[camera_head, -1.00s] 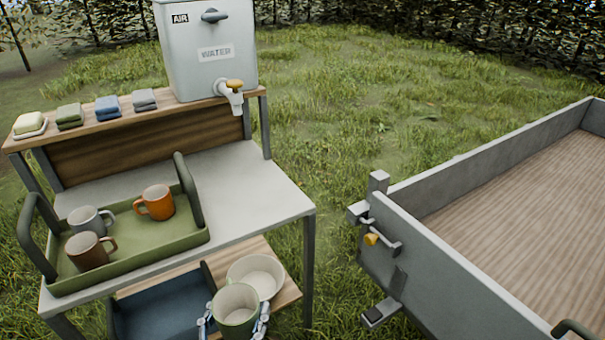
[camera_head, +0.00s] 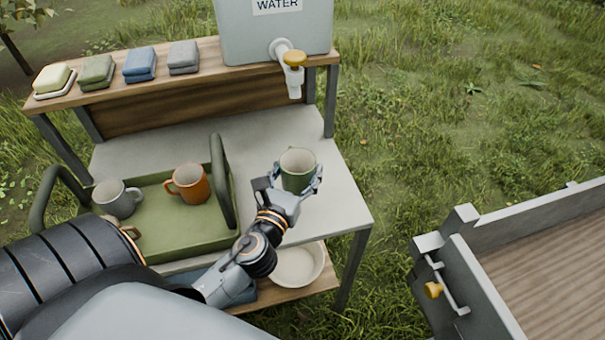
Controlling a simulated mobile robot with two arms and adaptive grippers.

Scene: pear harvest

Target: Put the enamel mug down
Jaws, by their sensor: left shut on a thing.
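The green enamel mug (camera_head: 299,162), with a pale inside, is upright over the right part of the grey tabletop (camera_head: 250,135). My left gripper (camera_head: 297,182) is shut on it, with fingers on both sides of its body. I cannot tell whether the mug's base touches the tabletop, since the gripper hides it. My left arm reaches in from the lower left across the front of the table. My right gripper is not in view.
A green tray (camera_head: 158,240) with tall handles holds a grey mug (camera_head: 117,199), an orange mug (camera_head: 188,184) and a partly hidden brown mug. The water tank (camera_head: 277,32) with its tap (camera_head: 293,73) stands behind. A white bowl (camera_head: 298,264) sits on the lower shelf.

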